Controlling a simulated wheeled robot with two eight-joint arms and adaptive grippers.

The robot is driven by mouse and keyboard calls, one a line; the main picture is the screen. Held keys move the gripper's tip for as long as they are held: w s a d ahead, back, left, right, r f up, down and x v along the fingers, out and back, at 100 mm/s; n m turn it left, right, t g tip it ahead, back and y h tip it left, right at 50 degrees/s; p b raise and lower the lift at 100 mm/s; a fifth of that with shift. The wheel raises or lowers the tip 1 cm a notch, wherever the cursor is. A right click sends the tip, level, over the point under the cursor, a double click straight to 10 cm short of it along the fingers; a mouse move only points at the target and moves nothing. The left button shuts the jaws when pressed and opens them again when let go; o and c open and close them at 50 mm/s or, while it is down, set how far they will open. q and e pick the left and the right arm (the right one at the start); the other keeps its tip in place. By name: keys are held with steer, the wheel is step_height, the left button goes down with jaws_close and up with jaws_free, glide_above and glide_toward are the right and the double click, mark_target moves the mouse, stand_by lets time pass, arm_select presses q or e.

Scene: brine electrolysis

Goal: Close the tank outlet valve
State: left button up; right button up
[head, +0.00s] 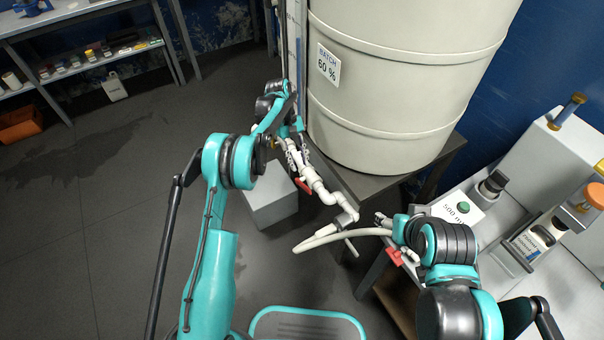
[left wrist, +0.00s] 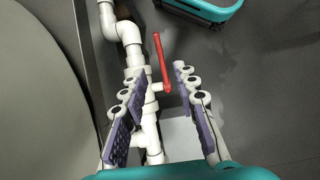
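The tank outlet valve sits in white pipework beside the big cream tank (head: 400,70). Its red lever (head: 303,186) also shows in the left wrist view (left wrist: 161,62), roughly parallel to the pipe (left wrist: 132,55). My left gripper (head: 292,150) is at the valve. In the left wrist view its fingers (left wrist: 158,78) are spread, with the lever and its stem between them; I see no clear grip on the lever. My right gripper (head: 384,222) is by a pale hose (head: 325,238) and a second red handle (head: 394,255); its fingers are too small to read.
A dark stand (head: 375,183) carries the tank. A grey block (head: 268,205) sits below the pipework. A bench with bottles and a 500 ml box (head: 462,208) is at the right. Shelves (head: 85,60) stand far left. The floor at left is clear.

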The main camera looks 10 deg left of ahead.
arm_select(q)
steer(key=shift+v, duration=1.5)
steer(key=t+y+p, duration=0.3)
steer(key=t, duration=0.1)
glide_above(307, 187)
step_height(307, 187, down, 4)
steer(key=shift+w+r, duration=0.15)
steer(key=shift+r, duration=0.1)
steer(key=shift+f+t, duration=0.2)
steer(key=shift+t, duration=0.1)
step_height(307, 187, down, 8)
steer(key=b, duration=0.3)
steer(key=shift+r, duration=0.15)
steer(key=shift+c, duration=0.3)
